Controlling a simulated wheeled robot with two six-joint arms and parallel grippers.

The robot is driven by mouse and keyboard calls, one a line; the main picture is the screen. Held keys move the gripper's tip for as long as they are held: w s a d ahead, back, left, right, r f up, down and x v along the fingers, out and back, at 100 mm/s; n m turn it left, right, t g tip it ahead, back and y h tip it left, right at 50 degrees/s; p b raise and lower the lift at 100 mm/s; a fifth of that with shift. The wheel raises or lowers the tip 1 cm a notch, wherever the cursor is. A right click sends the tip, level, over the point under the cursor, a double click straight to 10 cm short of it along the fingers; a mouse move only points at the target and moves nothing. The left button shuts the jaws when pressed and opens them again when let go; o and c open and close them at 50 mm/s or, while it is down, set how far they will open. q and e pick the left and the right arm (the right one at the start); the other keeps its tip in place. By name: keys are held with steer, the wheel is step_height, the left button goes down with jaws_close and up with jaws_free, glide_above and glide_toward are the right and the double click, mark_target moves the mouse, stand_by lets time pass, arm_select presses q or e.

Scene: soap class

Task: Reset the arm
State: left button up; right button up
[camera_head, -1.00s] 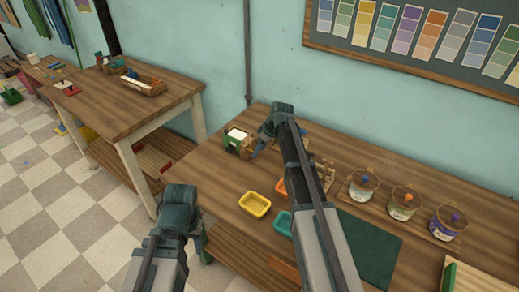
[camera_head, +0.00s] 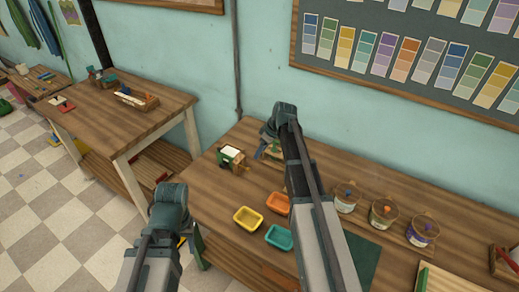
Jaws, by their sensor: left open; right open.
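My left gripper (camera_head: 194,245) hangs at the front left edge of the near table, its fingers pointing down; it looks empty. My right gripper (camera_head: 268,143) is over the back of the near table (camera_head: 207,205), to the right of a small green and brown box with a white top (camera_head: 231,156). Its fingers are partly hidden by its own wrist, and no held thing shows. Both arms come up from the bottom of the view.
Yellow (camera_head: 248,219), orange (camera_head: 278,203) and teal (camera_head: 279,237) trays lie between my arms. Three jars stand on the right, the nearest one purple (camera_head: 422,231). A dark green mat (camera_head: 364,258) is partly behind my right arm. Another table (camera_head: 112,120) stands at the left.

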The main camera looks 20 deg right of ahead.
stand_by(0.3)
steer(key=s+a+m+g+h, duration=0.2)
steer(key=s+a, duration=0.9)
steer(key=s, duration=0.3)
steer(key=s+a+f+m+g+h, duration=0.1)
steer(key=s+a+h, duration=0.1)
steer(key=s+a, duration=1)
steer(key=s, duration=0.2)
steer(key=shift+s+f+m+g, duration=0.3)
steer(key=shift+s+m+g, duration=0.1)
arm_select(q)
steer(key=shift+o, duration=0.3)
arm_select(e)
steer(key=shift+d, duration=0.1)
